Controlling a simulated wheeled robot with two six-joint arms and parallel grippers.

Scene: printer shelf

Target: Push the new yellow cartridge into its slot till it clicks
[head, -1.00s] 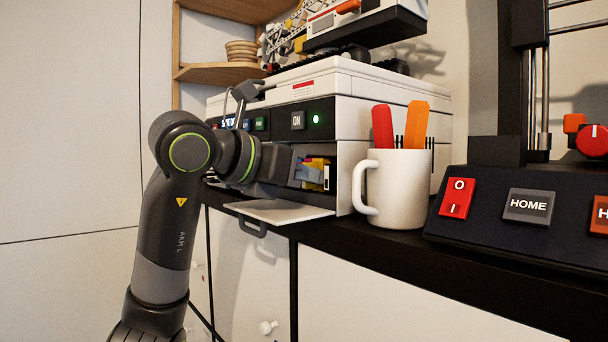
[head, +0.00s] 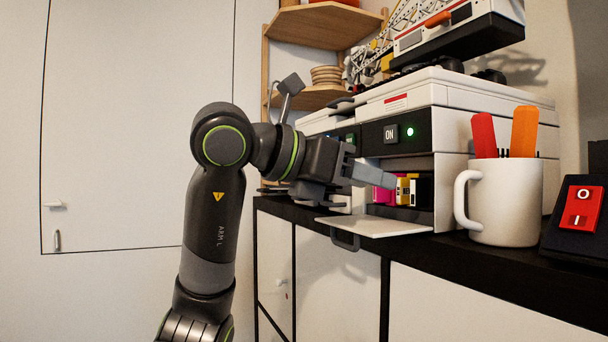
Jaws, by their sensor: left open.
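The white printer (head: 455,95) stands on a black shelf with its front flap (head: 375,226) folded down. Inside its open bay sit a magenta cartridge (head: 379,195), a yellow cartridge (head: 402,190) and a dark cartridge with a white face (head: 419,191). My left gripper (head: 388,179) is open and empty in front of the bay, its fingertips close to the yellow cartridge. I cannot tell whether they touch it, nor how deep the yellow cartridge sits. The left part of the bay is hidden behind my gripper. My right gripper is not in view.
A white mug (head: 505,200) with red and orange handled tools stands right of the bay, close to the flap. A red switch (head: 580,208) on a dark panel is at the far right. Wooden shelves (head: 320,25) are behind. The space left of my arm is free.

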